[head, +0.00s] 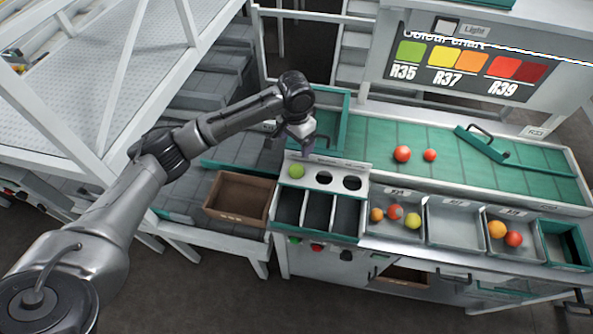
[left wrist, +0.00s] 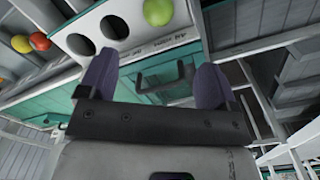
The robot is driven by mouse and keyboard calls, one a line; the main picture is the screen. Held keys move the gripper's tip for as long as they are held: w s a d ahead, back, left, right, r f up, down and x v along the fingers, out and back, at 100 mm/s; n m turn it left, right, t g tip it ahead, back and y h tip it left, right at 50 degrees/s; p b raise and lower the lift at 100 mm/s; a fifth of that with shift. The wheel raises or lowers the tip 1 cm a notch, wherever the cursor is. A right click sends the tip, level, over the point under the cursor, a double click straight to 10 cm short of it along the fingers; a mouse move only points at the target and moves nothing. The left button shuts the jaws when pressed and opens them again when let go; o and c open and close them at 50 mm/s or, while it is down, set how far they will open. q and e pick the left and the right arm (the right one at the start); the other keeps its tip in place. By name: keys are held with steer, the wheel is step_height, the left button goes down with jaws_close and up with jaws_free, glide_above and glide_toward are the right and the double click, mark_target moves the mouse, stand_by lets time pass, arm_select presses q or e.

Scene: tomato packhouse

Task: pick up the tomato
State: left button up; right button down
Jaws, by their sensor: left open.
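A green tomato (head: 297,171) sits at the left hole of a white panel (head: 324,164) with a row of round holes; the other two holes are empty. It also shows at the top edge of the left wrist view (left wrist: 158,12). My left gripper (head: 304,148) is open and empty, above and just behind the panel, apart from the green tomato. In the left wrist view its two fingers (left wrist: 155,76) are spread. My right gripper is out of view.
Grey trays at the front hold several tomatoes, including an orange one (head: 497,229) and a yellow-green one (head: 413,220); the middle tray (head: 454,222) is empty. A brown crate (head: 240,197) stands left of the panel. A green gate with a handle (head: 482,143) crosses the belt.

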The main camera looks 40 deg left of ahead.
mark_target(297, 167)
arm_select(q)
step_height(297, 167, down, 13)
steer(key=shift+d+b, duration=0.15)
steer(key=shift+b, duration=0.15)
stand_by(0.5)
steer(key=c, duration=0.8)
